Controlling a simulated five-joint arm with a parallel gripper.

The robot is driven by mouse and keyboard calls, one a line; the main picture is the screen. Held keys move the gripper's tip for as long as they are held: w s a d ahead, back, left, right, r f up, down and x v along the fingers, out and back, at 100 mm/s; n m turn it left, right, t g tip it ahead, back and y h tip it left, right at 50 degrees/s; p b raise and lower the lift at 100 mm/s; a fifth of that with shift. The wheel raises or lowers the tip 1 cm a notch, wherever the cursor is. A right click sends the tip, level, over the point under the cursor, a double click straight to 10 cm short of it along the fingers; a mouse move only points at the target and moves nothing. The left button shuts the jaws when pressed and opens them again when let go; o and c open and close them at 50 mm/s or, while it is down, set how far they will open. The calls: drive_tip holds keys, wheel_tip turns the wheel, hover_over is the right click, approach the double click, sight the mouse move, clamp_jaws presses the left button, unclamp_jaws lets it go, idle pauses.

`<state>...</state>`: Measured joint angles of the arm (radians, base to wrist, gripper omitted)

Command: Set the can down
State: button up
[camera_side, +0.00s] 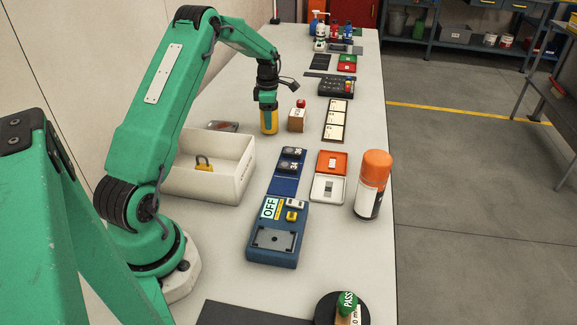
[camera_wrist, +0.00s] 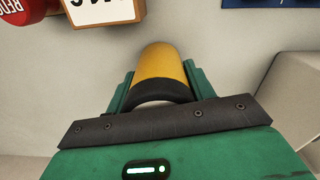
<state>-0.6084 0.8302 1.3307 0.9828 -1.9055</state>
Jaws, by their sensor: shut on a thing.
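My gripper (camera_side: 268,104) points down over the table and is shut on a yellow can (camera_side: 269,122). The can hangs upright below the jaws, its lower end at or close to the table top; I cannot tell whether it touches. In the wrist view the yellow can (camera_wrist: 163,66) lies between the green fingers of my gripper (camera_wrist: 160,92), with a black band at its near end. The can's upper part is hidden by the fingers in the side view.
A small box with a red button (camera_side: 297,121) stands just right of the can. An open white bin (camera_side: 232,180) with a yellow padlock is nearer the camera. A blue panel (camera_side: 287,172) and an orange-capped spray can (camera_side: 373,185) stand nearer too. Bare table (camera_side: 228,98) lies left of the can.

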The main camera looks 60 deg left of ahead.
drive_tip(key=shift+f, duration=0.2)
drive_tip(key=o, duration=1.2)
drive_tip(key=shift+f, duration=0.1)
wheel_tip(320, 180, up, 12)
drive_tip(key=shift+f, duration=0.2)
drive_tip(key=shift+r, duration=0.35)
